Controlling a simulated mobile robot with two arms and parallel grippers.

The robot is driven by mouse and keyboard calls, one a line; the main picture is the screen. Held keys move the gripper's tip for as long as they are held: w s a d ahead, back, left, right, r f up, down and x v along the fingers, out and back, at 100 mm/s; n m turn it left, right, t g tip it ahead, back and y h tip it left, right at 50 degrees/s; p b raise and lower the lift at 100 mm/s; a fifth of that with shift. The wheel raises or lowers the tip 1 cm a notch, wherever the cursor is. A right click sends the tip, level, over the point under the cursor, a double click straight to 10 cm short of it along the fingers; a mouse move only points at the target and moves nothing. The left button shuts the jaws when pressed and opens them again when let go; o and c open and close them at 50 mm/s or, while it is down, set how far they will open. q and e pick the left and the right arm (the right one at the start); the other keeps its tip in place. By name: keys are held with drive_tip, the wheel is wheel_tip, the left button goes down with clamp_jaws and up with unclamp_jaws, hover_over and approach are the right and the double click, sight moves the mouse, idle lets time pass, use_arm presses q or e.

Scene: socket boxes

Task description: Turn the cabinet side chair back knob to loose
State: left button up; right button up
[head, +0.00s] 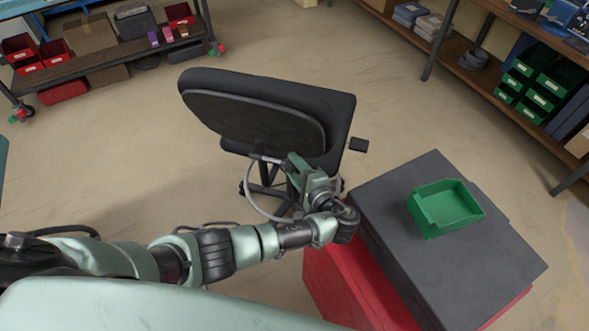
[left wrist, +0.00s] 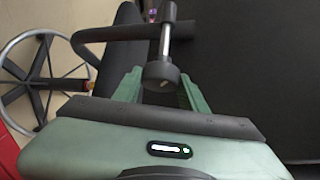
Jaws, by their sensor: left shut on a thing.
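A black office chair (head: 335,105) stands on the floor with its backrest (head: 250,115) toward me. The chair back knob (left wrist: 160,75) is a short black cylinder on a metal shaft, seen in the left wrist view. My left gripper (left wrist: 160,92) has its green fingers on either side of the knob and is shut on it. In the head view my left gripper (head: 276,160) reaches low behind the backrest, and the knob itself is hard to make out there. My right gripper is not in view.
A red cabinet with a dark top (head: 400,190) stands close to the right of my left forearm. A green bin (head: 445,207) sits on it. Shelves with bins stand at back left (head: 130,58) and right (head: 500,85). The floor beyond the chair is clear.

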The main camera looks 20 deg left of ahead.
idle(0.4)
use_arm(q)
drive_tip(key=o, duration=1.4)
drive_tip(key=shift+c, duration=0.2)
drive_tip(key=b+v, duration=0.1)
drive_tip(key=v, duration=0.7)
drive_tip(key=shift+a+f, duration=0.1)
